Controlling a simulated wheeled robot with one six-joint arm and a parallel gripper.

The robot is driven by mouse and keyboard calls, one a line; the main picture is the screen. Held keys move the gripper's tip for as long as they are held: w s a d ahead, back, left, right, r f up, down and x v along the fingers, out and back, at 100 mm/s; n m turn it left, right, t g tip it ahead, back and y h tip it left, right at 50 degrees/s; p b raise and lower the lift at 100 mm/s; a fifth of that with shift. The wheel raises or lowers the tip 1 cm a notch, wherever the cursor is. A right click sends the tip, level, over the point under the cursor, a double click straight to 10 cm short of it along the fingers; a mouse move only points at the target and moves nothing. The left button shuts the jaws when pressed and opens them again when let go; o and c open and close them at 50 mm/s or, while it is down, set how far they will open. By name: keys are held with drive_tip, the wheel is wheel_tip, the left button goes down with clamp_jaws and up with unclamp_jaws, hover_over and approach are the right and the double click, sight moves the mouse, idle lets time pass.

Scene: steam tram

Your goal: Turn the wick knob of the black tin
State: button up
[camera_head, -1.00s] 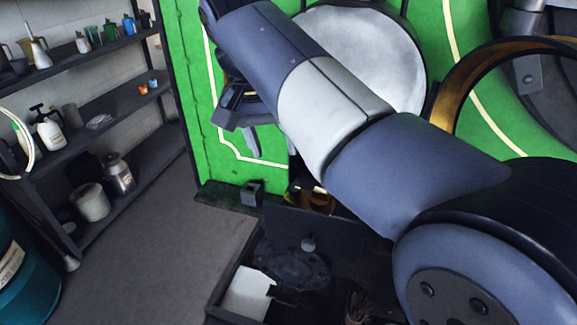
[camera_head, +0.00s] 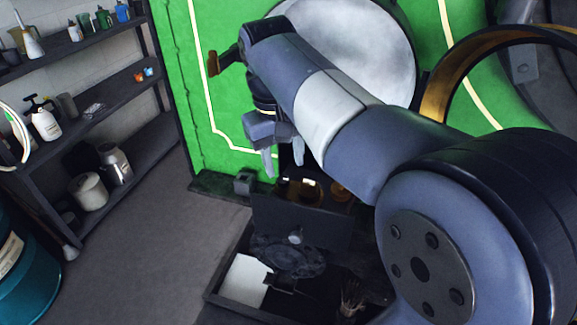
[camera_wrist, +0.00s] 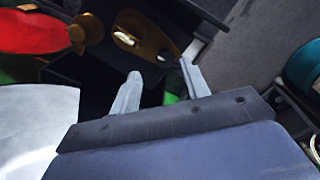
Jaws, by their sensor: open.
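My gripper (camera_head: 283,158) is open and empty, with its two grey fingers pointing down in front of the green panel. Its fingers also show in the wrist view (camera_wrist: 160,72), apart and with nothing between them. I cannot pick out the black tin or its wick knob for certain. A dark, rounded object (camera_head: 282,256) with a small grey knob on top (camera_head: 295,237) sits in an open dark box (camera_head: 225,300), below my gripper and well apart from it. Brass-coloured items (camera_head: 300,190) stand just below the fingers, partly in shadow; a brass piece also shows in the wrist view (camera_wrist: 150,40).
The green panel (camera_head: 185,100) with its large pale disc (camera_head: 355,50) stands close behind my arm. A small grey block (camera_head: 244,183) sits on the ledge. Shelves (camera_head: 110,95) with cans and a teal drum (camera_head: 25,270) are at left. The floor (camera_head: 165,240) between is clear.

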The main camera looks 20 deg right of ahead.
sight(285, 180)
drive_tip(key=shift+s+a+f, duration=0.1)
drive_tip(key=shift+f, duration=0.7)
drive_tip(key=shift+s+a+f, duration=0.1)
drive_tip(key=shift+f, duration=0.65)
